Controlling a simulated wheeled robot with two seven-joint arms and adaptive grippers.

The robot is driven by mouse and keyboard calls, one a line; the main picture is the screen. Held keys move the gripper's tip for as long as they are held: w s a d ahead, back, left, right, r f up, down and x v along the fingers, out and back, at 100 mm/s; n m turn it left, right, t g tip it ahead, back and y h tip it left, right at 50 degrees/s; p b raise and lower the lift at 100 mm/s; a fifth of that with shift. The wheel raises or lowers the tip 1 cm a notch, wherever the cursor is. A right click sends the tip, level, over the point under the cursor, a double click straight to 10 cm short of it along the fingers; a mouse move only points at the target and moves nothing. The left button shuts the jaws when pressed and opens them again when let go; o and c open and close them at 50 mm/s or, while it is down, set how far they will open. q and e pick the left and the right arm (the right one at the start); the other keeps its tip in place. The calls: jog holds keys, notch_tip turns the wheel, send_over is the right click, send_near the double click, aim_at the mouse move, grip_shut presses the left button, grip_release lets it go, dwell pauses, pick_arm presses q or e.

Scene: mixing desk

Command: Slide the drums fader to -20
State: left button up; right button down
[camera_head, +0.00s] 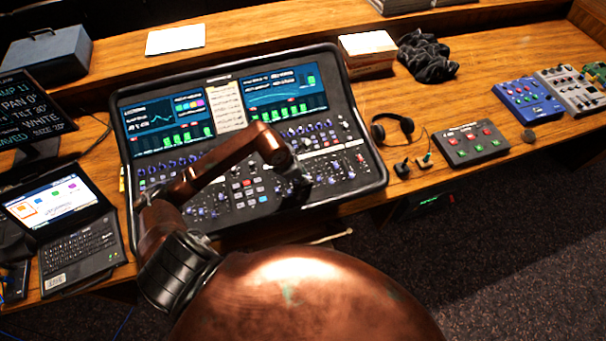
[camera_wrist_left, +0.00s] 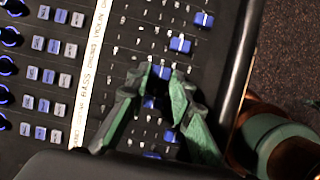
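The mixing desk (camera_head: 345,190) stands tilted on the wooden table, with screens at its back and knobs, buttons and faders in front. My left arm reaches across it from the left. My left gripper (camera_head: 298,192) is low over the desk's front right part, its fingertips hard to make out there. In the left wrist view its two green-and-black fingers (camera_wrist_left: 161,80) stand apart on either side of a blue fader cap (camera_wrist_left: 160,71). I cannot tell whether they touch it. Other blue fader caps (camera_wrist_left: 180,45) show in a slanting row. The fader labels are too small to read. My right gripper is not in view.
A laptop (camera_head: 80,248) and a monitor stand left of the desk. Headphones (camera_head: 392,128), a button box (camera_head: 470,144) and a blue pedal unit (camera_head: 528,100) lie to its right. The raised desk rim borders the faders.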

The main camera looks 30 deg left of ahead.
pick_arm(q)
jog(key=o, duration=0.3)
jog(key=v, duration=1.2)
jog(key=shift+a, duration=0.1)
